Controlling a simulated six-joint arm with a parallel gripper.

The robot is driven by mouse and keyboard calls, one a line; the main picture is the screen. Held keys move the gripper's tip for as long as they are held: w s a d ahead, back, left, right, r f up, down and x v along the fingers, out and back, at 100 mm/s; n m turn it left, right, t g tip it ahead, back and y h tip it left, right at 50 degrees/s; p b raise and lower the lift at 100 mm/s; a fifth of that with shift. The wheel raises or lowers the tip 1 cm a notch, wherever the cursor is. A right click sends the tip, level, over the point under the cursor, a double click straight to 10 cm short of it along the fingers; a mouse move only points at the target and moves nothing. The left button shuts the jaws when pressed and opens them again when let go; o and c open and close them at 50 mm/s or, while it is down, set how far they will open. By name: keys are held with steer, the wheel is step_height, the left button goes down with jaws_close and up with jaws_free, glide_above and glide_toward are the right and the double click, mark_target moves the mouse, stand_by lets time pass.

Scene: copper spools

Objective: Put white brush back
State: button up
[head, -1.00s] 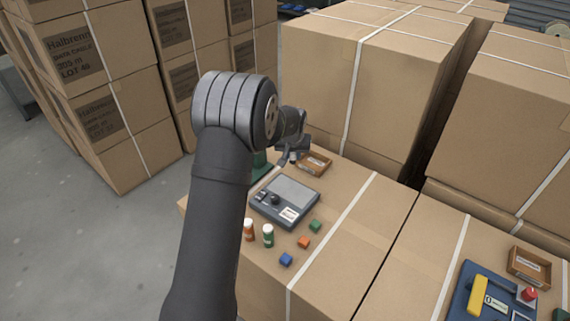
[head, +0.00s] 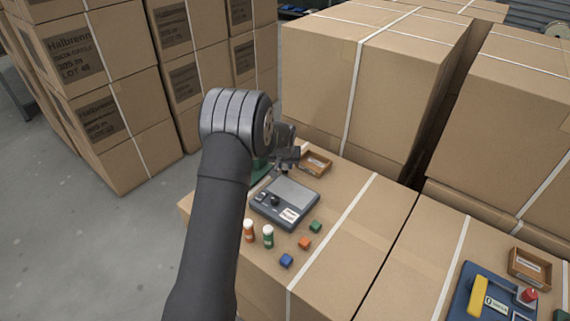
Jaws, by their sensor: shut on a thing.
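My gripper (head: 286,162) is in the head view above the back edge of a grey scale-like device (head: 285,202), between a green object (head: 260,172) and a small wooden tray (head: 315,163). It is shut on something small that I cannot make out. No white brush can be made out. The green object is mostly hidden behind my arm and gripper.
Two small bottles, one orange (head: 249,231) and one green (head: 268,237), stand in front of the device. Blue (head: 286,260), orange (head: 304,243) and green (head: 315,227) cubes lie to the right. A blue panel (head: 470,297) is far right. Tall cartons (head: 400,90) stand behind.

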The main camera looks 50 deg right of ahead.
steer(key=o, duration=1)
steer(key=shift+c, duration=0.2)
steer(key=v, duration=1.2)
steer(key=shift+r, duration=0.2)
steer(key=shift+d, duration=0.1)
steer(key=x, duration=1.2)
steer(key=shift+f, duration=0.15)
steer(key=shift+r, duration=1.1)
